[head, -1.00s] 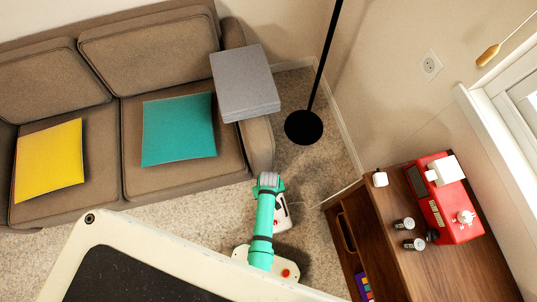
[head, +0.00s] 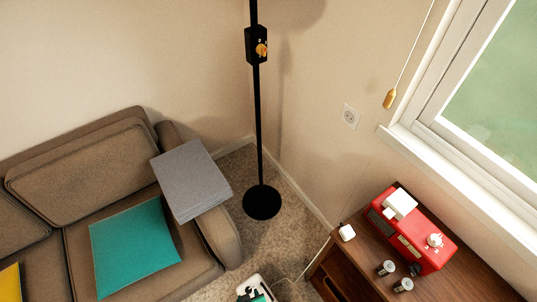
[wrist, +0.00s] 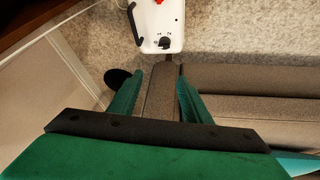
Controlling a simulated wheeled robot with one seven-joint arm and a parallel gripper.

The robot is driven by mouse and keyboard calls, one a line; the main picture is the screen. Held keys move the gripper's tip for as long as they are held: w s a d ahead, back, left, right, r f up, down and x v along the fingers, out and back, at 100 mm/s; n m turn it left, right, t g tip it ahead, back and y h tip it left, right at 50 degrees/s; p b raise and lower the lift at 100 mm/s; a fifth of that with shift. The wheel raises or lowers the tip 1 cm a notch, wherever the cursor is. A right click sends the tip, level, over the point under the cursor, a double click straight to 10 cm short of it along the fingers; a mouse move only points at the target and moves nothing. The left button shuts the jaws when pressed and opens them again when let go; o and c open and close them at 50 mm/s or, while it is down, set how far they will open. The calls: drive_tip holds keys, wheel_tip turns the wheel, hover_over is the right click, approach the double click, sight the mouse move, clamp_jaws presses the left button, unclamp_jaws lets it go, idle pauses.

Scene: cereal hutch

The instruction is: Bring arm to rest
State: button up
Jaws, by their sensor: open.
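My gripper (wrist: 158,97) shows in the wrist view with its two green fingers spread apart. Nothing is held between them. Past the fingers are the grey-brown sofa arm (wrist: 160,92) and the carpet. A white device (wrist: 158,22) with a black handle, a dark knob and a red part shows at the top of the wrist view, beyond the fingertips. In the head view only a small white and green piece shows at the bottom edge, and the gripper's fingers cannot be made out there.
A sofa (head: 85,175) with a teal cushion (head: 133,247) and a grey folded stack (head: 190,180) stands left. A black lamp pole (head: 257,120) stands in the corner. A wooden cabinet (head: 350,268) at right bears a red machine (head: 412,230) and small canisters. Carpet between is mostly clear.

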drive_tip(key=s+d+r+m+t, duration=0.1)
drive_tip(key=s+d+r+t, duration=0.1)
drive_tip(key=r, duration=1.1)
drive_tip(key=s+d+r+m+t, duration=0.2)
drive_tip(key=r+t, duration=0.3)
drive_tip(key=r, duration=0.9)
drive_tip(key=s+d+r+m+t+h, duration=0.1)
drive_tip(key=s+d+r+t, duration=0.2)
drive_tip(key=r, duration=1)
drive_tip(key=shift+s+d+r+t, duration=0.15)
drive_tip(key=shift+s+d+t, duration=0.15)
drive_tip(key=shift+s+d, duration=0.2)
